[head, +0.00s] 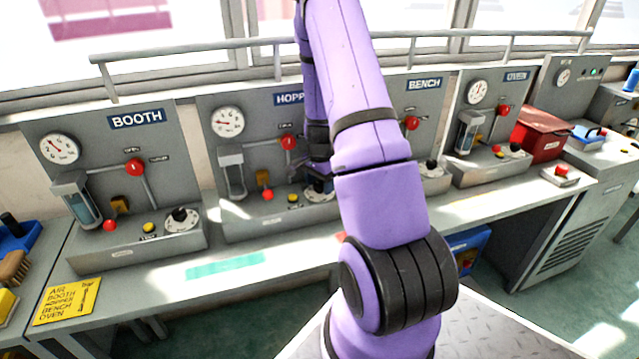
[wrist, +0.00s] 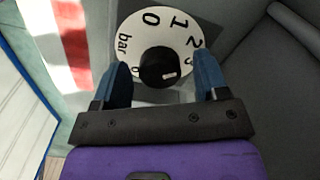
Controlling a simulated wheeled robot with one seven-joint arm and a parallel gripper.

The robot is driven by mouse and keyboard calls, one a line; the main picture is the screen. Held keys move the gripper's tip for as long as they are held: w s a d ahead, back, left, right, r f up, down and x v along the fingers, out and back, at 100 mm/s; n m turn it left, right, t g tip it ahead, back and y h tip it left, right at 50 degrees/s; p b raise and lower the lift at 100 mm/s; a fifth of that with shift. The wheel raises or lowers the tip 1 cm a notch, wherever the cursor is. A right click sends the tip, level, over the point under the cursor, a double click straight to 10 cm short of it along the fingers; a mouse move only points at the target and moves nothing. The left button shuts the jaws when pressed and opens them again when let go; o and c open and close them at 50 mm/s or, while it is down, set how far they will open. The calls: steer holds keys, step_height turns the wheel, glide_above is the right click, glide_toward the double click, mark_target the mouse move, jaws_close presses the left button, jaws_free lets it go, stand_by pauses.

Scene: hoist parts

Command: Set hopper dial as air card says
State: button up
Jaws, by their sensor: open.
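The hopper dial (wrist: 183,24) fills the top of the wrist view: a white disc marked 0, 1, 2, a partly hidden 3 and "bar". Its black knob (wrist: 156,66) has a short white mark on its lower right side. My gripper (wrist: 162,64) is open, with one blue finger on each side of the knob; I cannot tell whether they touch it. In the head view my gripper (head: 318,182) is at the right of the hopper panel (head: 262,119), covering much of the dial. The yellow air card (head: 67,301) lies at the lower left; it lists booth, hopper, bench and oven, but its values are unreadable.
The booth panel (head: 98,143) stands left of the hopper, with its own dial (head: 182,219). The bench panel, partly behind my arm, and the oven panel (head: 505,92) stand to the right. A red box (head: 541,134) is beyond. A green strip (head: 225,265) marks the clear bench front.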

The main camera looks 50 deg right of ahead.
steer(key=c, duration=0.9)
steer(key=shift+n, duration=0.4)
steer(key=n, duration=0.3)
steer(key=shift+n, duration=1.9)
steer(key=o, duration=0.9)
